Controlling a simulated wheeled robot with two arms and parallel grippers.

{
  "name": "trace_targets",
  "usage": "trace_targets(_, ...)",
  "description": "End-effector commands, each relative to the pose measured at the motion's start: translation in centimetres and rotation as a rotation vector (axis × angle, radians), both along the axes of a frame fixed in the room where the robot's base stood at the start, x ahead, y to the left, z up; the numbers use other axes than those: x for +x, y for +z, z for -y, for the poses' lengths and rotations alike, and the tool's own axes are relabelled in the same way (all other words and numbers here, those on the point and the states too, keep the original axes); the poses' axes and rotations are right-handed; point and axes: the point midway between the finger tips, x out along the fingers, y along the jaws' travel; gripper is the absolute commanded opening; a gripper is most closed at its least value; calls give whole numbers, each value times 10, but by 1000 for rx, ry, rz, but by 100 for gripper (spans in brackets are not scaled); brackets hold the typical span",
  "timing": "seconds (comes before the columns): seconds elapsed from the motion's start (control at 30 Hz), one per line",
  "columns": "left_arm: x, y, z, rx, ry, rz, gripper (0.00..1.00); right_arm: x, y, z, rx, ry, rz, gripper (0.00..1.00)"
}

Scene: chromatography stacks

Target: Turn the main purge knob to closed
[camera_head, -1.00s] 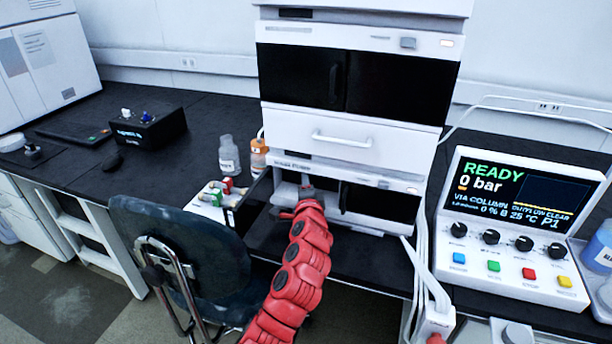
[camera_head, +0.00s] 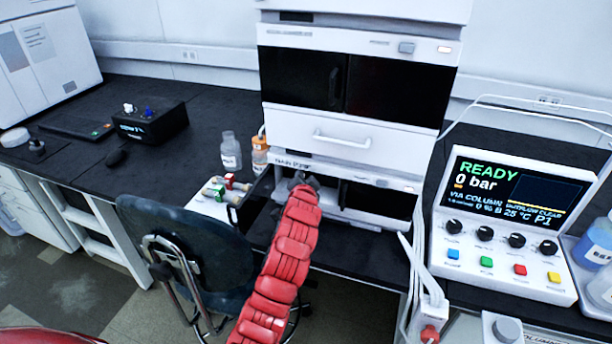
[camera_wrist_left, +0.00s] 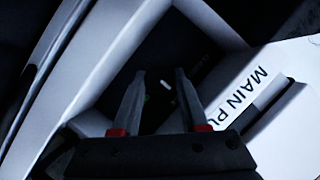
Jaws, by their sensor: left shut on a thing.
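My left gripper (camera_head: 302,180) reaches the left opening of the lower module (camera_head: 290,160) in the head view; my red arm hides much of this place. In the left wrist view, the two fingers of my left gripper (camera_wrist_left: 160,75) are a little apart, shut on a dark thing that I take for the main purge knob (camera_wrist_left: 162,112). It is dark and hard to make out. A short white mark and a small green dot show between the fingers. A white label (camera_wrist_left: 243,98) reading "MAIN PU" lies to the right, partly cut off. My right gripper is not in view.
A chair (camera_head: 185,255) stands left of my arm. Bottles (camera_head: 230,152) and a valve block with coloured parts (camera_head: 225,187) are left of the stack. A control console (camera_head: 505,240) reading READY, 0 bar stands at the right. Pale cables hang between stack and console.

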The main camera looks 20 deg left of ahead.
Motion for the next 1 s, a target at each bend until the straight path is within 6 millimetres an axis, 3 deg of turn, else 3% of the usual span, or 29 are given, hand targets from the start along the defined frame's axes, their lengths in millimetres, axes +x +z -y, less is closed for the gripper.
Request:
trace_targets(0.47, 0, -2, 0, -15, -1, -4, 0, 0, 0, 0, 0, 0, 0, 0)
trace_targets(0.5, 0, -2, 0, -15, -1, -4, 49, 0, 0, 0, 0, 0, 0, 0)
trace_targets(0.53, 0, -2, 0, -15, -1, -4, 54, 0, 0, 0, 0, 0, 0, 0)
trace_targets(0.83, -1, -1, 0, -13, 0, -2, 56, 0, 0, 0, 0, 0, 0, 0)
trace_targets(1.0, -13, 2, 3, -11, -1, -2, 56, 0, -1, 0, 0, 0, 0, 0)
